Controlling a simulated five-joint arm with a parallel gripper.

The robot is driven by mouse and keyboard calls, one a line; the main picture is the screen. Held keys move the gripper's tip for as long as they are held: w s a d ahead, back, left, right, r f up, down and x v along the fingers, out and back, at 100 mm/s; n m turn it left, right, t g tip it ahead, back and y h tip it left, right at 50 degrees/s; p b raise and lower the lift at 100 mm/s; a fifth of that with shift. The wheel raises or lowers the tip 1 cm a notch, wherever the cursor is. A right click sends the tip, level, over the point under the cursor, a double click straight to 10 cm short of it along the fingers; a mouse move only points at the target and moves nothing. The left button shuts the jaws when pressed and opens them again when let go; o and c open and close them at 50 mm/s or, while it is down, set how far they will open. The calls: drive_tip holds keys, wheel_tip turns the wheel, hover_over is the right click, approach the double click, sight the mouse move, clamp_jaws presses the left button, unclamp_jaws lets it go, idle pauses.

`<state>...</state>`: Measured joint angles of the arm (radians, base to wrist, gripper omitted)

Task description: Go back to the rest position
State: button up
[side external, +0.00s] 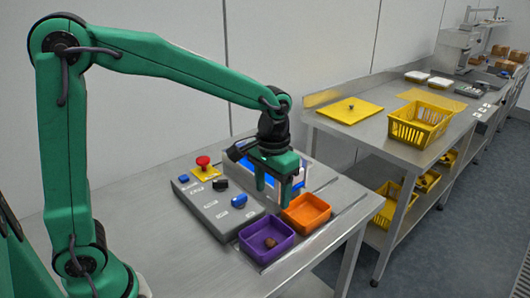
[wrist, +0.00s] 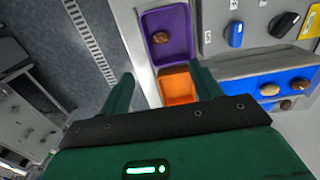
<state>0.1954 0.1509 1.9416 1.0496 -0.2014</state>
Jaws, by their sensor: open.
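My gripper (side external: 273,194) is open with nothing between its fingers. It points down above the table, behind the purple and orange trays in the side view. In the wrist view its two fingers (wrist: 165,82) stand wide apart. The purple tray (side external: 284,246) holds one brown date (side external: 270,242); the tray (wrist: 183,22) and date (wrist: 161,38) also show in the wrist view. The orange tray (side external: 307,213) looks empty in the side view; the wrist view shows it (wrist: 178,90) partly hidden by my gripper. A blue sorting tray (side external: 241,158) is partly hidden behind my gripper.
A grey control box (side external: 207,213) with a red button (side external: 203,161) and knobs stands left of my gripper. In the wrist view, several dates (wrist: 301,84) lie in the blue compartments. A second bench holds a yellow crate (side external: 420,124). The near table front is clear.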

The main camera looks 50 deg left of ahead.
drive_tip(key=shift+s+a+r, duration=0.1)
drive_tip(key=s+a+r+t, duration=0.2)
drive_tip(key=s+a+r, duration=0.1)
drive_tip(key=s, duration=0.4)
drive_tip(key=s+a+r+t, duration=0.3)
drive_tip(key=s+a+r, duration=0.1)
drive_tip(key=s, duration=0.4)
drive_tip(key=shift+s+a+t, duration=0.2)
drive_tip(key=shift+s+t, duration=0.1)
drive_tip(key=shift+c, duration=0.2)
idle(0.8)
